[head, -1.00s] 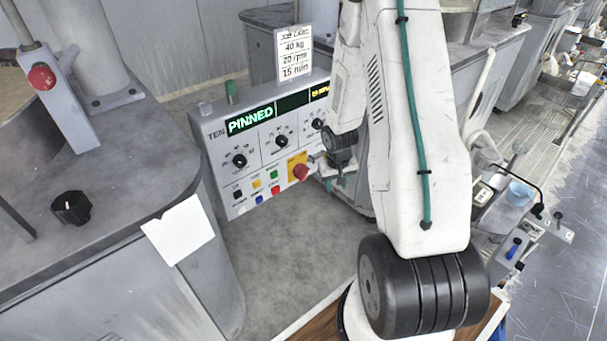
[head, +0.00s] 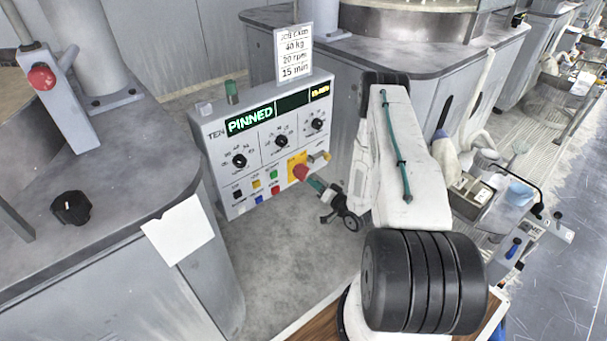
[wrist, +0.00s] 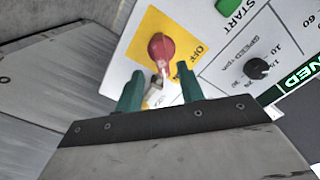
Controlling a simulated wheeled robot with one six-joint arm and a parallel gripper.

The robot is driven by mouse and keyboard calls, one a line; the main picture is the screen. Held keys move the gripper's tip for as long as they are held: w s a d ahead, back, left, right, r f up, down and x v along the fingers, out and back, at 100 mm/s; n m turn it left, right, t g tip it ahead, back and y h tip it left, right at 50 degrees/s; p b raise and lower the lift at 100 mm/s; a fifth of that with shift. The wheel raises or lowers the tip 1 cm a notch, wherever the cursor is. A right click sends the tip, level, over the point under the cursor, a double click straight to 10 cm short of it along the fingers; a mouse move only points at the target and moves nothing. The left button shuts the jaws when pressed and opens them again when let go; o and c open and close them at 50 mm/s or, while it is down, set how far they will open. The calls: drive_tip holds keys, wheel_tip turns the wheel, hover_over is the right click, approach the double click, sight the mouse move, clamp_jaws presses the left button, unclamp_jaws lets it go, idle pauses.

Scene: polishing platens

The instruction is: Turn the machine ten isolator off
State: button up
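The machine ten control panel (head: 262,140) carries the label TEN and a green display reading PINNED. Its isolator is a red knob (head: 300,172) on a yellow plate (head: 292,160); the knob also shows in the wrist view (wrist: 161,46), with OFF printed beside it. A small pale, brass-tinted piece (wrist: 153,95) lies just below the knob in the wrist view; I cannot tell what it is. My gripper (wrist: 160,90) has two green fingers apart, on either side of that piece in the picture. In the head view my gripper (head: 316,185) is close to the knob; contact is unclear.
The panel also has black dials (head: 281,141), several coloured buttons and a job card (head: 293,55) above. A grey machine with a black knob (head: 71,208) and red stop button (head: 41,77) stands left. A blue cup (head: 519,193) stands right. The grey surface below the panel is clear.

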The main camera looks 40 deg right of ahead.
sight(303, 173)
drive_tip(key=shift+w+r, duration=0.15)
drive_tip(key=shift+w, duration=0.15)
drive_tip(key=w, duration=0.7)
drive_tip(key=shift+w+a, duration=0.1)
drive_tip(key=shift+a, duration=0.05)
clamp_jaws()
